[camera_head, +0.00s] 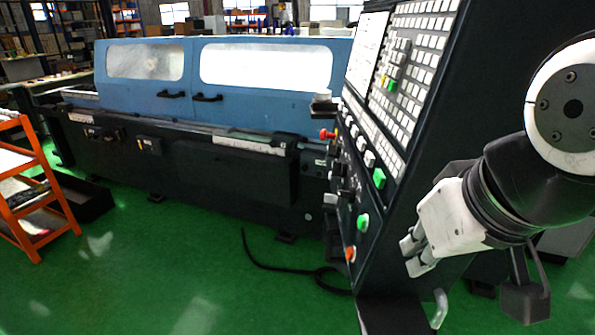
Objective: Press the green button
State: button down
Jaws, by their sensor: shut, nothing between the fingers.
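The control panel (400,110) of the grinder stands tilted at the right of the head view. A square green button (379,178) sits on its lower part. A round green button (363,222) sits lower, above an orange-red button (350,254). A small green key (392,85) shows among the white keys. My gripper (409,256) is shut and empty. In the picture it lies to the right of and a little below the round green button, with a visible gap. I cannot tell its exact distance from the panel face.
The blue-doored grinder (230,65) fills the back. A red knob (326,134) sticks out beside the panel. An orange shelf rack (40,190) stands at the left. A black cable (290,268) lies on the green floor (190,270), which is mostly clear in front.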

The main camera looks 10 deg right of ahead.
aim_at(362, 222)
jog(key=u, duration=1.85)
jog(key=k+l, duration=0.2)
jog(key=l, duration=0.15)
jog(key=k+l, duration=0.25)
